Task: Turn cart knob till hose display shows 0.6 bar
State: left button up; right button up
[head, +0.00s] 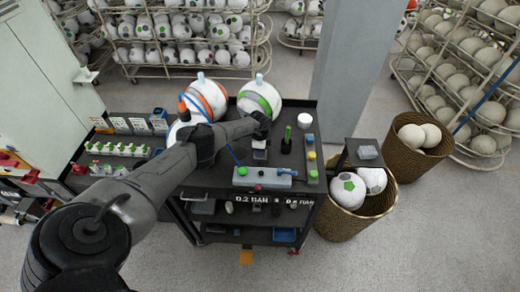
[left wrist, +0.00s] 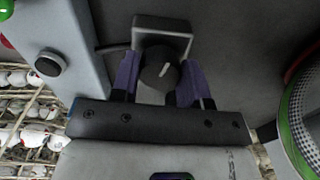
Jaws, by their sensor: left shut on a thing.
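In the left wrist view a dark round knob (left wrist: 158,72) with a pale pointer line sits on a square grey base (left wrist: 162,32). My left gripper (left wrist: 158,82) is shut on the knob, with one purple finger at each side of it. In the head view my left arm reaches over the dark cart (head: 225,178), and my left gripper (head: 260,148) points down at its top; the knob itself is hidden there. I cannot make out a hose display or its reading. My right gripper is not in view.
A grey-blue box (head: 262,180) with a green button lies on the cart's front. Several balls, one with green panels (head: 260,97), sit at the cart's back. Wicker baskets (head: 338,222) with balls stand at the right. Racks of balls (head: 180,45) line the back.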

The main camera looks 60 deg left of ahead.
pick_arm(q)
jog(key=o, duration=0.9)
jog(key=shift+r, duration=0.1)
jog(key=shift+r, duration=0.25)
notch_tip(320, 180, up, 5)
jog(key=shift+a+r+p, duration=0.1)
jog(key=shift+r+p, duration=0.1)
jog(key=shift+p, duration=0.5)
notch_tip(320, 180, up, 8)
jog(key=shift+f+b, duration=0.1)
jog(key=shift+b, duration=0.35)
